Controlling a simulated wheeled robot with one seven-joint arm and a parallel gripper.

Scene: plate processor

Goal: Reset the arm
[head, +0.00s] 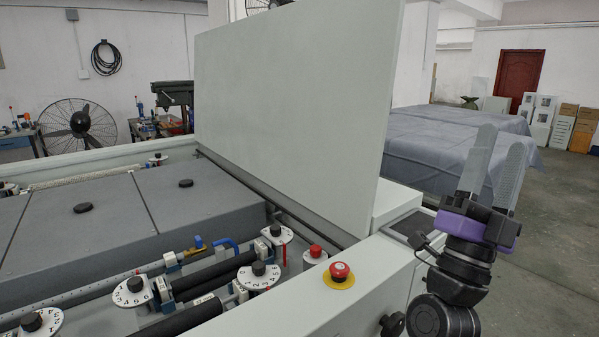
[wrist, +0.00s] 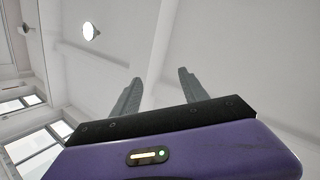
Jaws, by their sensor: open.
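My gripper (head: 495,165) is at the right of the head view, raised beside the plate processor (head: 385,262). Its two grey fingers point upward and stand apart with nothing between them. In the wrist view my gripper (wrist: 157,85) is also open and empty, with its fingers against the white ceiling. My dark arm links rise from the bottom edge below the purple gripper body. The processor's large pale lid panel (head: 290,110) stands raised, to the left of my gripper and apart from it.
A red emergency button (head: 340,271) sits on the processor's front rim. Numbered dials (head: 132,291) and rollers show inside. Covered tables (head: 450,140) stand behind my gripper. Boxes (head: 565,125) and a red door (head: 519,75) are farther back. The floor at right (head: 560,240) is clear.

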